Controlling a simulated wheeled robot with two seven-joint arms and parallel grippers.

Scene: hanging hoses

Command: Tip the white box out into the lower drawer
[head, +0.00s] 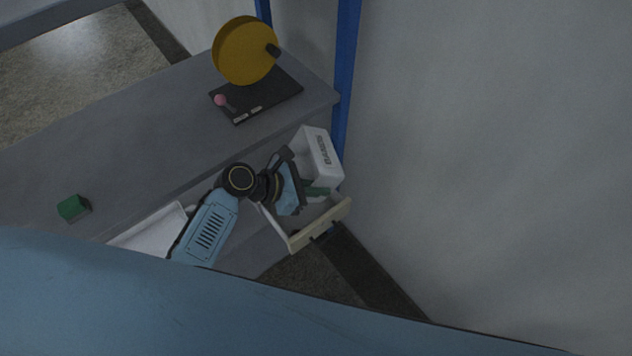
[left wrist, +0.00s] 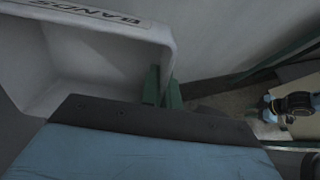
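The white box (head: 318,158), with dark lettering on its side, is tilted at the right end of the grey counter. My left gripper (head: 316,190) has its green fingers at the box's lower edge. In the left wrist view the fingers (left wrist: 163,92) are shut on a wall of the white box (left wrist: 95,60), one on each side of it. The part of its inside that shows looks bare. A pulled-out drawer (head: 321,224) with a beige front lies below the box and gripper. My arm and the box hide much of its inside. My right gripper is out of view.
On the counter (head: 130,135) stand a yellow disc (head: 245,50) on a black base (head: 257,95) and a green cube (head: 73,207). A white tray-like thing (head: 150,232) shows beside my left arm. A blue post (head: 346,75) and a grey wall are close to the box.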

